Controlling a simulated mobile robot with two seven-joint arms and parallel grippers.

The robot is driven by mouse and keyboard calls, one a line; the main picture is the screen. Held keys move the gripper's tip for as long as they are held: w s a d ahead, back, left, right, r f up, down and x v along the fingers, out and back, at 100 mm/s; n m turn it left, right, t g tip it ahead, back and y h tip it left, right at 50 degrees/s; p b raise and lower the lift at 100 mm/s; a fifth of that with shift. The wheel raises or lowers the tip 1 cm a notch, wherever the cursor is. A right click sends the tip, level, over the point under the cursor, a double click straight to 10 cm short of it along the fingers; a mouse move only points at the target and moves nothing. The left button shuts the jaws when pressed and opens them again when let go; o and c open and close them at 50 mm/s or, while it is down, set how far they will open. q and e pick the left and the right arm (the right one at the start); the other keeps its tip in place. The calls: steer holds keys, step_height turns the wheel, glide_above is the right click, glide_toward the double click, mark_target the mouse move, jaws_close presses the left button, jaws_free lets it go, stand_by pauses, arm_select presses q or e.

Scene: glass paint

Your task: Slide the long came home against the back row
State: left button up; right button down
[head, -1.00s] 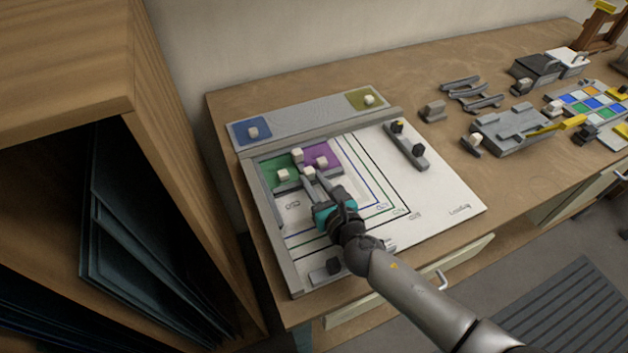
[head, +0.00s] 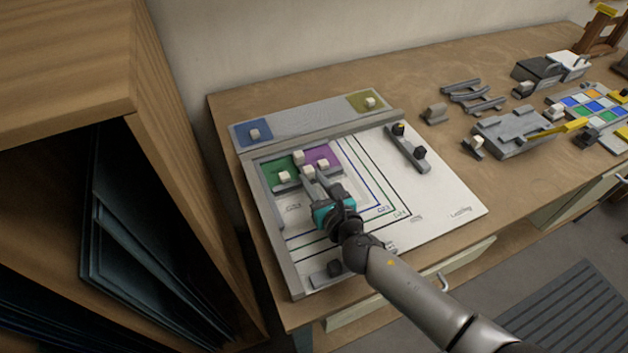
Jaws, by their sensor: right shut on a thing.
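The back row on the white board (head: 448,192) is a green glass piece (head: 271,171) and a purple glass piece (head: 329,152), each with a pale knob. A grey strip, apparently the long came (head: 287,187), lies along their front edge. A small gap or contact between them cannot be told. My right gripper (head: 312,178) is shut on the long came at its pale knob, reaching in from the front right. Its fingers hide part of the strip. My left gripper is not in view.
Grey rails (head: 276,232) border the board at left and back. A grey bar with dark knobs (head: 407,150) lies on the board's right, another short bar (head: 328,273) at the front. A tray with blue and olive glass (head: 312,118) stands behind. Loose cames (head: 470,92) and tools lie right.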

stand_by(0.3)
steer(key=c, duration=0.6)
jaws_free()
steer(key=shift+f, duration=0.1)
step_height(320, 180, up, 7)
steer(key=p, duration=0.7)
stand_by(0.3)
